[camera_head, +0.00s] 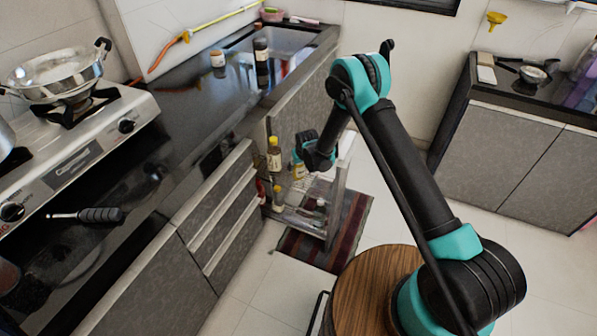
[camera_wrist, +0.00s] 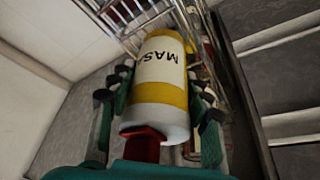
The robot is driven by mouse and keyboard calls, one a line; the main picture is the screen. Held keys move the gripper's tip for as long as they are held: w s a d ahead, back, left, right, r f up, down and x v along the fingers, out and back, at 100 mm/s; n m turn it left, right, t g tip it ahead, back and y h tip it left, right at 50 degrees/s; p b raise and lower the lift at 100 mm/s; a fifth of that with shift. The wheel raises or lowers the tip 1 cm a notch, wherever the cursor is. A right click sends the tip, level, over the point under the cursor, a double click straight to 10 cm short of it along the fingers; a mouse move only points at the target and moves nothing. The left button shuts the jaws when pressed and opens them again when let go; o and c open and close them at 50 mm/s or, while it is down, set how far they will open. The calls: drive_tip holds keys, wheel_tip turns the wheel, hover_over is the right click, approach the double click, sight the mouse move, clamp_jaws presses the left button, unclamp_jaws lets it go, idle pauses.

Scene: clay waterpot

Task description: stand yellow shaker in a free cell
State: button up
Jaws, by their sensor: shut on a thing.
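The yellow shaker (camera_wrist: 160,92) has a white label with dark letters reading "MAS" and a white end facing the wrist camera. My gripper (camera_wrist: 158,80) is shut on it, with a finger along each side. In the head view the shaker (camera_head: 298,169) shows partly below my gripper (camera_head: 307,152), beside the upper part of a wire rack (camera_head: 322,178). The rack's wires (camera_wrist: 120,18) also show beyond the shaker's far end in the wrist view. The shaker hides part of the rack, so I cannot tell which cells are free or whether it touches the rack.
A yellow-capped bottle (camera_head: 274,157) stands at the left of the rack, and a smaller yellow-topped one (camera_head: 278,196) is lower down. Drawers (camera_head: 225,215) are close on the left. A striped mat (camera_head: 345,230) lies on the floor. Open floor is to the right.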

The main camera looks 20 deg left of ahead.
sight(301, 164)
drive_tip(key=shift+f, duration=1.4)
drive_tip(key=shift+f, duration=0.15)
drive_tip(key=o, duration=1.3)
drive_tip(key=shift+f, duration=0.1)
drive_tip(key=v, duration=1.2)
drive_tip(key=shift+r, duration=0.25)
